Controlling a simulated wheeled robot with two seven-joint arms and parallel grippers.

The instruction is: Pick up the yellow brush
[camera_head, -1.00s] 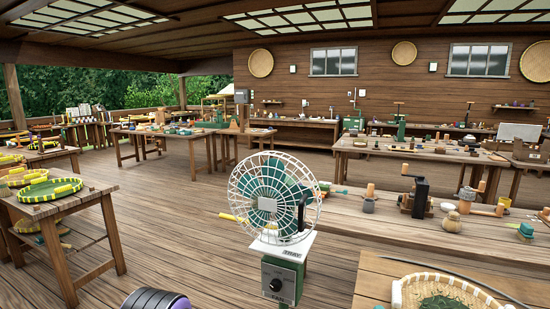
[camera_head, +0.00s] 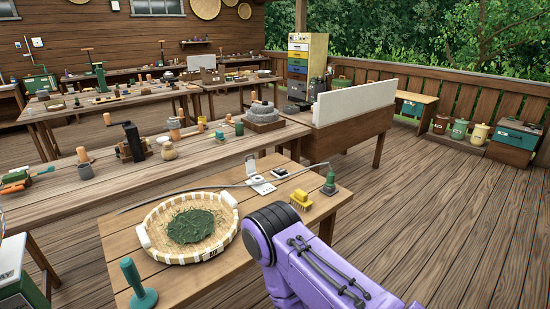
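A small yellow brush (camera_head: 301,200) lies on the near wooden table (camera_head: 215,275), close to its right edge. It sits to the right of a round woven basket (camera_head: 153,240) holding dark green leaves. A purple link of my arm rises from the bottom edge, just below and in front of the brush, and hides part of the table's near right side. Neither of my grippers is in view.
A green-handled tool (camera_head: 137,284) stands at the table's front left. A green item (camera_head: 329,183) stands just behind the brush, with a long thin rod near it. A long bench (camera_head: 110,185) with tools lies behind. The wooden floor at right is clear.

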